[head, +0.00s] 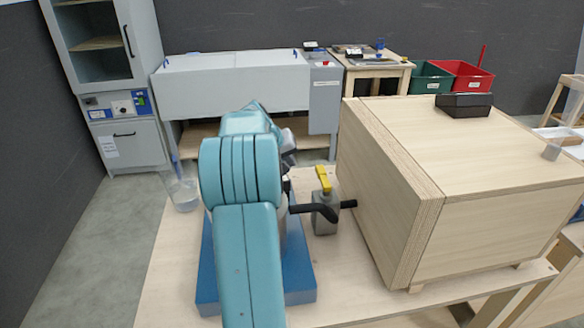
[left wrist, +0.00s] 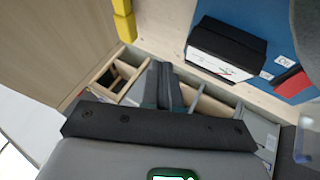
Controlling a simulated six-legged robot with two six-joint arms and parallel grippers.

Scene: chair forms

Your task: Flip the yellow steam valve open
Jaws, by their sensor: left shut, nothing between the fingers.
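The yellow valve lever (head: 323,179) sits on top of a grey valve block (head: 325,213), just left of the big plywood box. It lies crosswise to the black pipe (head: 348,204) that runs from the block to the box. In the left wrist view the yellow lever (left wrist: 123,22) shows at the upper left. My left arm stands left of the valve in the head view and largely hides its own gripper. In the left wrist view the left gripper's dark fingers (left wrist: 167,88) are together, empty and apart from the lever. My right gripper is not seen.
The plywood box (head: 480,155) fills the right side, with a black item (head: 464,105) on top. A blue base (head: 297,270) lies under my left arm. A clear cup (head: 183,193) stands at the table's left edge. Bare tabletop (head: 345,280) lies in front of the valve.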

